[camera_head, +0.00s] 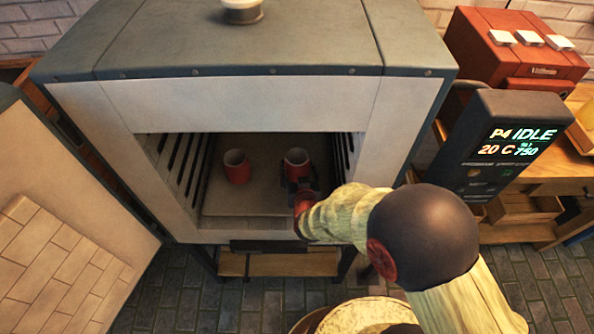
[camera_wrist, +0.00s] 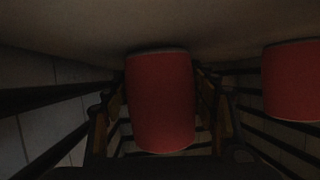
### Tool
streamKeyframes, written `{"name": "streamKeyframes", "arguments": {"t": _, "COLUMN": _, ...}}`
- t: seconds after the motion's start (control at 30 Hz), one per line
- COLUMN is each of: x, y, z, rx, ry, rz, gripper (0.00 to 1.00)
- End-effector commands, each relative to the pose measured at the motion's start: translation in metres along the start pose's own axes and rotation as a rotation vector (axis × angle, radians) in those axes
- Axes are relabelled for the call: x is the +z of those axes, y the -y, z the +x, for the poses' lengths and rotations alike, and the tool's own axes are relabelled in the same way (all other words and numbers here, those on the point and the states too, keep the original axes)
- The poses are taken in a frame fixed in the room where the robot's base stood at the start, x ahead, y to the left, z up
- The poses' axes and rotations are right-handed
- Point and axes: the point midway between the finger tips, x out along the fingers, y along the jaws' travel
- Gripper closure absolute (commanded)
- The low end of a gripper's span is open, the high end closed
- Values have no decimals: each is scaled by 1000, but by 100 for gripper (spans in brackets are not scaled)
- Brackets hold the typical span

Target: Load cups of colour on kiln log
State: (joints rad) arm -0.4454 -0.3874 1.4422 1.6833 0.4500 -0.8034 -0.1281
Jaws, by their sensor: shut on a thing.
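The kiln (camera_head: 250,103) stands open, and two red cups are inside it over a pale shelf (camera_head: 245,209). One red cup (camera_head: 236,167) stands upright on the left of the shelf, clear of my gripper; it also shows at the right of the wrist view (camera_wrist: 292,82). The other red cup (camera_head: 296,157) is on the right, between the fingers of my gripper (camera_head: 302,186). In the wrist view my gripper (camera_wrist: 162,98) is shut on this cup (camera_wrist: 161,75), one finger on each side. I cannot tell whether the held cup touches the shelf.
The kiln door (camera_head: 75,240) is swung open to the left. Slotted side walls (camera_head: 185,170) flank the shelf closely. A control panel (camera_head: 515,145) at the right reads "P4 IDLE", "20 C" and "750". A red box (camera_head: 515,50) stands on the wooden bench behind it.

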Motion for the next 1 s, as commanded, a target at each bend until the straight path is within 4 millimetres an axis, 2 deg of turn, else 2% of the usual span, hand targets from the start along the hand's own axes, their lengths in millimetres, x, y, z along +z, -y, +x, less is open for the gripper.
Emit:
{"name": "streamKeyframes", "arguments": {"t": 0.37, "x": 4, "y": 0, "z": 3, "rx": 0, "ry": -3, "rz": 1, "gripper": 76}}
{"name": "streamKeyframes", "arguments": {"t": 0.4, "x": 6, "y": 0, "z": 3, "rx": 0, "ry": -1, "rz": 0, "gripper": 42}}
{"name": "streamKeyframes", "arguments": {"t": 0.7, "x": 4, "y": 0, "z": 2, "rx": 0, "ry": -2, "rz": 0, "gripper": 25}}
{"name": "streamKeyframes", "arguments": {"t": 1.0, "x": 4, "y": 0, "z": 2, "rx": 0, "ry": -2, "rz": 0, "gripper": 24}}
